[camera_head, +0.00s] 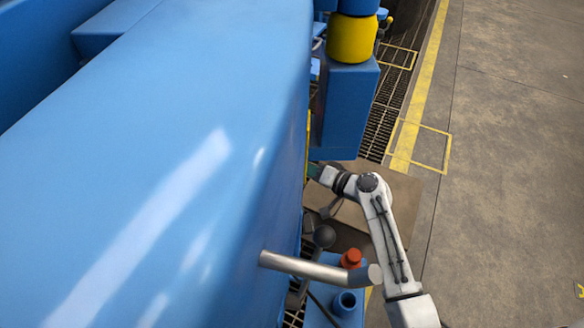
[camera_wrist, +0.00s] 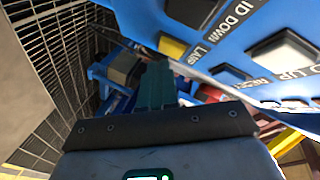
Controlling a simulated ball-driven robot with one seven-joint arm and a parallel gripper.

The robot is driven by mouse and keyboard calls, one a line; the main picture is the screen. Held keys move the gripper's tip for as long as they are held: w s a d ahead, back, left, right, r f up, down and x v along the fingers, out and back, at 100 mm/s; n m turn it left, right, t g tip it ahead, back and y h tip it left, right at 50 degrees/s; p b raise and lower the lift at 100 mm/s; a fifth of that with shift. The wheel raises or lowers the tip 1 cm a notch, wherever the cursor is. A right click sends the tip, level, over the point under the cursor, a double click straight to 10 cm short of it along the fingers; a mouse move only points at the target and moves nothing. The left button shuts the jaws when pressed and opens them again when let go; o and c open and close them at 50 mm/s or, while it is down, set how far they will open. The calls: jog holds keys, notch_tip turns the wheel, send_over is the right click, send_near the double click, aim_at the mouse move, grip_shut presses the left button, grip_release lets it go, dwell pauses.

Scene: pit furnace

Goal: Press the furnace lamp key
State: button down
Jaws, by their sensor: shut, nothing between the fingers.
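In the wrist view a blue key panel (camera_wrist: 245,30) fills the upper right, tilted. A yellow key (camera_wrist: 172,47) sits beside a label that seems to read LAMP, partly foreshortened. My gripper (camera_wrist: 158,72) has teal fingers, shut and empty, with their tips just below the yellow key in the picture. I cannot tell whether they touch it. In the head view my gripper (camera_head: 314,170) is at the right side of the big blue housing (camera_head: 150,170). The panel face is hidden there.
A metal bar (camera_head: 310,268) juts out below my arm. Open floor (camera_head: 510,150) lies right.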

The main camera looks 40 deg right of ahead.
jog(key=shift+s+d+b, duration=0.4)
jog(key=shift+s+d, duration=0.5)
jog(key=shift+d, duration=0.3)
jog(key=shift+s+d+b, duration=0.35)
jog(key=shift+s+d, duration=0.55)
jog(key=shift+d, duration=0.3)
